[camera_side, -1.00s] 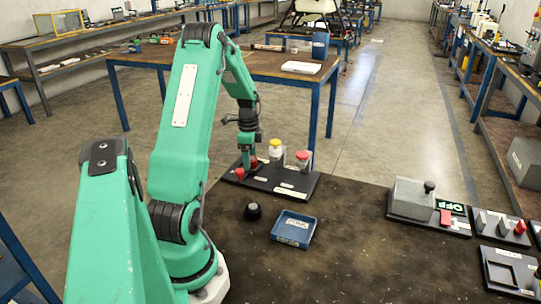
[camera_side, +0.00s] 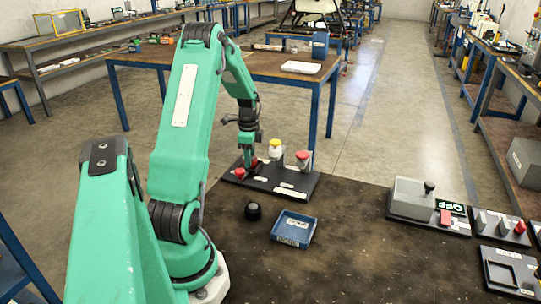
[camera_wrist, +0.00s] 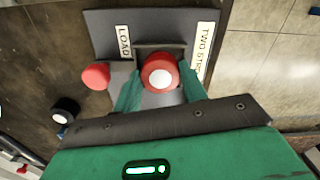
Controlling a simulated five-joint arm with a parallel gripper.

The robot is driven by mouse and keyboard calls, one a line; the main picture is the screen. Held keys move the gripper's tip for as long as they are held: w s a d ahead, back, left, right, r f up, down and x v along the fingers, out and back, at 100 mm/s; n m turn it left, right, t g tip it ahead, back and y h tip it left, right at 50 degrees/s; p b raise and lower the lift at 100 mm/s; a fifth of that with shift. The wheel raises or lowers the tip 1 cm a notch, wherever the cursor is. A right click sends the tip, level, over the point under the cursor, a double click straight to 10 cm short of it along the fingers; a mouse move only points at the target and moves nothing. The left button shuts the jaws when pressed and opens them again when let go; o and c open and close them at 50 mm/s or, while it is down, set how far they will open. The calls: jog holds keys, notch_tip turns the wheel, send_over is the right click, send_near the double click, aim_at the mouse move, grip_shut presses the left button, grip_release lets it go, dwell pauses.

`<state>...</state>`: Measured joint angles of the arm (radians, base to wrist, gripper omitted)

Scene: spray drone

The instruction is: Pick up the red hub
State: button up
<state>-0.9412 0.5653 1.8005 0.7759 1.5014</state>
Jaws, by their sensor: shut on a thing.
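The red hub (camera_wrist: 160,72), a round red piece with a pale centre, sits between the two green fingers of my gripper (camera_wrist: 160,90) in the wrist view. The fingers are shut on its sides. In the side view my gripper (camera_side: 249,164) points down at the left end of a black board (camera_side: 290,192). The hub is mostly hidden there by the fingers. I cannot tell whether it is clear of its seat. A second, plain red round piece (camera_wrist: 95,77) lies just left of my gripper in the wrist view; it also shows in the side view (camera_side: 240,173).
A black knob (camera_side: 253,211) and a blue tray (camera_side: 293,228) are nearer. A grey box with a lever (camera_side: 412,198) stands right. The table's middle is clear.

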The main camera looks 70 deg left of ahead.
notch_tip(320, 180, up, 10)
dwell(0.6)
jog(key=shift+r, duration=0.1)
dwell(0.4)
